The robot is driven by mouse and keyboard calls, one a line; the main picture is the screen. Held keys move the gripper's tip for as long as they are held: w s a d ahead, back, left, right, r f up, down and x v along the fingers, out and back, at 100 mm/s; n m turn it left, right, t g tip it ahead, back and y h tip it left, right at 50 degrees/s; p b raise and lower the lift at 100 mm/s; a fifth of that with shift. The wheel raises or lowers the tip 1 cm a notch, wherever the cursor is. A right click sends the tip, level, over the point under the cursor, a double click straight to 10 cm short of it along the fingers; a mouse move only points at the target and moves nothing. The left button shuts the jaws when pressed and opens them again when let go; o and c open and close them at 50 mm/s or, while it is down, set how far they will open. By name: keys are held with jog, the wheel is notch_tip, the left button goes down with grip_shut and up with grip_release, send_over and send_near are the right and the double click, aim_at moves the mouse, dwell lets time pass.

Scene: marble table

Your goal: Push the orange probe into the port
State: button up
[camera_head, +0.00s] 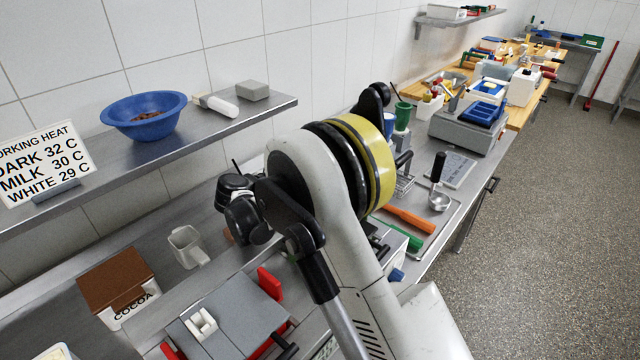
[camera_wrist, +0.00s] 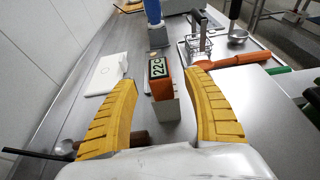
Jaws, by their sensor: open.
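In the wrist view my gripper (camera_wrist: 161,78) is open, with its two yellow ridged fingers spread. Between and just beyond the fingertips stands an orange body (camera_wrist: 162,82) with a dark display reading 22C. A grey block (camera_wrist: 166,108) sits at its near end. I see a gap on each side and no clear contact with the fingers. I cannot tell whether this orange body is the probe itself, and no port opening can be made out. In the head view my arm hides this spot.
A white flat piece (camera_wrist: 107,74) lies to the left. A wire rack (camera_wrist: 195,44) and a blue item (camera_wrist: 152,12) stand beyond. An orange-handled tool (camera_head: 410,218) and a ladle (camera_head: 439,200) lie on a tray at right. A shelf (camera_head: 200,128) with a blue bowl (camera_head: 144,126) overhangs the counter.

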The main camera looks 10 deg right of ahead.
jog(key=b+x, duration=0.2)
jog(key=x, duration=0.4)
jog(key=shift+r, duration=0.1)
jog(key=shift+a+r, duration=0.1)
grip_shut()
